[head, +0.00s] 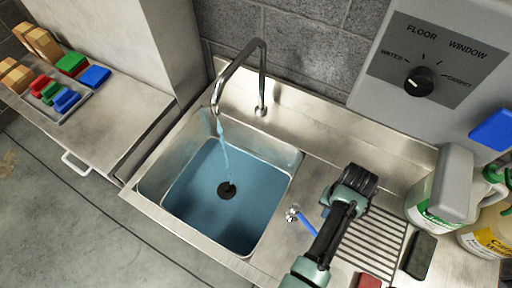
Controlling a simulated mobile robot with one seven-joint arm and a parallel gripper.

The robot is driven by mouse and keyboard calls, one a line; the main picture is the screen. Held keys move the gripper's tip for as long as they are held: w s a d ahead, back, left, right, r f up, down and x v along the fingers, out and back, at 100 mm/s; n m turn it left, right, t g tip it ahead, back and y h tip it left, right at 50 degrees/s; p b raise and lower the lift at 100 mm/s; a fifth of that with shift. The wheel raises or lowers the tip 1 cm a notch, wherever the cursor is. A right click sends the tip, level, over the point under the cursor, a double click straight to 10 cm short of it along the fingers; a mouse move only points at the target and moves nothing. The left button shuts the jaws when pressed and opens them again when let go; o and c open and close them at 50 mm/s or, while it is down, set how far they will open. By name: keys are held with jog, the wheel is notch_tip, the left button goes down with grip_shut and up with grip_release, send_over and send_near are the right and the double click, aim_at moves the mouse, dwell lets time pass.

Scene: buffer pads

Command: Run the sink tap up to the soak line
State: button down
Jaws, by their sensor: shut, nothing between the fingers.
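The curved chrome tap (240,72) stands at the back of the steel sink (165,160). A stream of water (224,150) runs from its spout into the basin. Blue-tinted water (205,205) covers the basin floor, with bare wall above it. The dark drain (227,190) shows through the water. I cannot make out a soak line. A blue lever on a chrome valve (292,214) sits right of the basin, its far end close to my arm. My gripper (353,184) is shut and empty, above the counter right of the lever; its fingertips are hard to make out.
A ribbed drainboard (372,238) lies beneath my arm. A red pad (368,281) and a dark pad (419,255) lie near it. Jugs (440,195) stand at the right. A dial panel (425,65) is on the upper right. A side counter (120,115) holds coloured pads.

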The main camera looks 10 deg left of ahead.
jog(key=shift+s, duration=0.1)
notch_tip(320, 180, down, 5)
jog(key=b, duration=0.4)
jog(key=shift+r, duration=0.1)
dwell(7.2)
